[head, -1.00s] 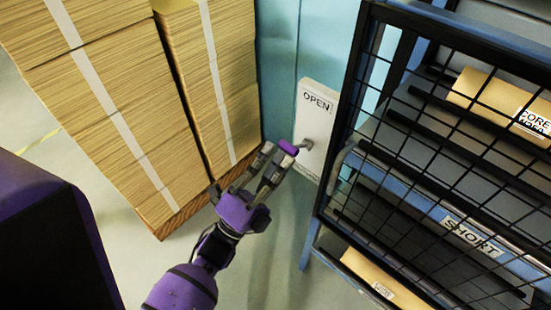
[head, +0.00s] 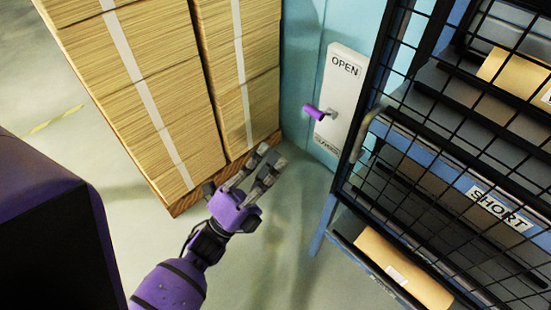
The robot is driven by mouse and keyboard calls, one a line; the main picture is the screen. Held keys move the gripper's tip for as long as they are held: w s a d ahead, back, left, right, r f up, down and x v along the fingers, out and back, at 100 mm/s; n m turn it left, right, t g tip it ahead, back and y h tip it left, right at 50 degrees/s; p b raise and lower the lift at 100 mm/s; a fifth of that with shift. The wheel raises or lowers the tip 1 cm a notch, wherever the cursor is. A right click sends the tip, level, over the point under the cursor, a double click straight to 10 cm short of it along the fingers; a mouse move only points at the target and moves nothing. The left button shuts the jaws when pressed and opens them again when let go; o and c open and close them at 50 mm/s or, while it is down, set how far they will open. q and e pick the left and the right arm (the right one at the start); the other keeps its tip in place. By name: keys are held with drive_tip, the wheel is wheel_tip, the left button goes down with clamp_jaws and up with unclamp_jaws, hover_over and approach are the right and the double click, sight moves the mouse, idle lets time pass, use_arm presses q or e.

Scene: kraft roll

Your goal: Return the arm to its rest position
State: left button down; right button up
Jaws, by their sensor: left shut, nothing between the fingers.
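My left gripper (head: 268,162) is purple and grey, in the lower middle of the head view, over the pale floor. Its fingers are shut with nothing between them. It is apart from the white panel marked OPEN (head: 343,95) on the blue wall, which has a lever with a purple handle (head: 314,112) pointing left. My right gripper is not in view.
Strapped stacks of tan card (head: 155,95) on a wooden pallet stand close to the left of my gripper. A black mesh cage (head: 440,130) on a blue frame stands at the right, holding kraft rolls (head: 403,268) and a SHORT label (head: 498,208). Floor between them is clear.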

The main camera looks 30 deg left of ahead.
use_arm(q)
drive_tip(key=shift+w, duration=0.2)
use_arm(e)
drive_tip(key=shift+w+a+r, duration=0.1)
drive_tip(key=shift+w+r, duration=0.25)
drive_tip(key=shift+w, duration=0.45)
use_arm(q)
drive_tip(key=shift+f, duration=0.1)
drive_tip(key=s+a+f+n+g+y+p, duration=0.1)
drive_tip(key=a+f+n+g+y+p, duration=0.2)
drive_tip(key=f+n+g+y, duration=0.9)
drive_tip(key=s+d+f+n+g+h+p, duration=0.1)
drive_tip(key=s+f+n, duration=0.4)
drive_tip(key=s, duration=0.5)
drive_tip(key=s+d+f+n+g+h+p, duration=0.1)
drive_tip(key=s+f+n+p, duration=0.3)
drive_tip(key=s, duration=0.7)
drive_tip(key=shift+f+n+g+h, duration=0.4)
drive_tip(key=shift+f+g+h, duration=0.1)
drive_tip(key=shift+f+h, duration=0.3)
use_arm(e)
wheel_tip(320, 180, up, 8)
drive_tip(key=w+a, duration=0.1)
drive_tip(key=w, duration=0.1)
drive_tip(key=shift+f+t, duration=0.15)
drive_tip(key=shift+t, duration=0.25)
